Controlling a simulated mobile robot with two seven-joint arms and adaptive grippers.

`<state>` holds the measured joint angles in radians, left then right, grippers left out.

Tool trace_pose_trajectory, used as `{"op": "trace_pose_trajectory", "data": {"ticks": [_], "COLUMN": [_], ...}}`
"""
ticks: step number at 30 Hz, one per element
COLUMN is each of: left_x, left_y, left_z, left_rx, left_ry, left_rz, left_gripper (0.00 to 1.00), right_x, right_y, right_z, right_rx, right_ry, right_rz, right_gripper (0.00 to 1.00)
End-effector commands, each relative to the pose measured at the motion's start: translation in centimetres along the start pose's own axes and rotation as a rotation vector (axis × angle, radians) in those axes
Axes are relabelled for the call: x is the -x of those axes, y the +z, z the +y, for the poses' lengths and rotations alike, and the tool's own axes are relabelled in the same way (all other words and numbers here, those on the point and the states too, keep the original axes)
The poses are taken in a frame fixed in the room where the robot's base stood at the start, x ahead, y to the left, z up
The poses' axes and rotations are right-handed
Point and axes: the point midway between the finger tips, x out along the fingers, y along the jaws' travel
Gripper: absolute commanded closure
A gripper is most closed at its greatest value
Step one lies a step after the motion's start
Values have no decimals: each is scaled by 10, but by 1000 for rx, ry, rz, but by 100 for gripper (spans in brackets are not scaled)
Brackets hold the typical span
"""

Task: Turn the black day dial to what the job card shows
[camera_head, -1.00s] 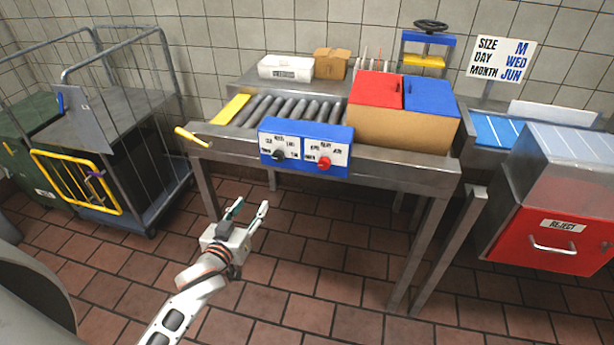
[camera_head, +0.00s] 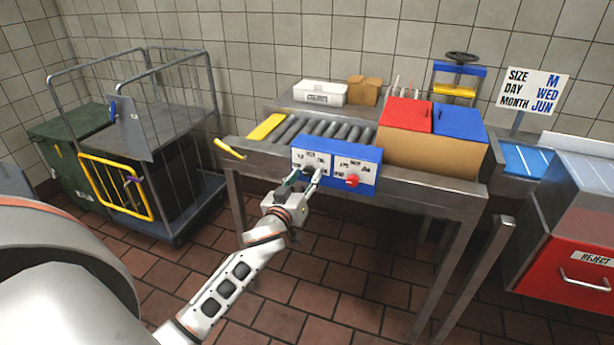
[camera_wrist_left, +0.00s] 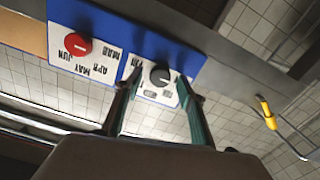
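The job card (camera_head: 532,90) on the wall side reads SIZE M, DAY WED, MONTH JUN. The blue dial box (camera_head: 337,148) is on the front of the conveyor table. The black day dial (camera_wrist_left: 160,76) shows in the left wrist view, between my left gripper's spread fingers; in the head view my gripper hides it. I cannot tell which day it points at. The red month dial (camera_head: 352,181) is beside it and also shows in the left wrist view (camera_wrist_left: 78,44). My left gripper (camera_head: 304,178) is open in front of the black dial. My right gripper is not in view.
A roller conveyor (camera_head: 325,131) with a yellow end plate (camera_head: 266,127) lies behind the box. A yellow handle (camera_head: 229,149) sticks out at the left. A cardboard box with red and blue lids (camera_head: 430,150) stands right. A cage trolley (camera_head: 165,110) is at left.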

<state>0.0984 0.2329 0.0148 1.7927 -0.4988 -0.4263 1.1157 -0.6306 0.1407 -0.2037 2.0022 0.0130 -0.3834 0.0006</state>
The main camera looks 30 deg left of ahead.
Motion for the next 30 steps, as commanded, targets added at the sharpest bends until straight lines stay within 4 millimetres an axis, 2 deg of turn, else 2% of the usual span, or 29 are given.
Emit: {"op": "trace_pose_trajectory", "data": {"ticks": [4,12,13,17,18,30], "left_x": [-10,-12,-12,-12,-12,-12], "left_y": [0,0,0,0,0,-1], "left_z": [0,0,0,0,0,0], "left_rx": [-1,0,0,0,0,-53], "left_ry": [-1,-1,-1,-1,-1,-1], "left_rz": [-1,0,0,0,0,-1], "left_gripper": [60,60,63,96,99,98], "right_x": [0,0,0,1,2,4], "right_y": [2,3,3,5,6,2], "right_z": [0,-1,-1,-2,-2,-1], "right_rx": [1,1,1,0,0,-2], "right_ry": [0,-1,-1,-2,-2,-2], "right_rz": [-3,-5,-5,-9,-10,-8], "right_gripper": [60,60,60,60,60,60]}}
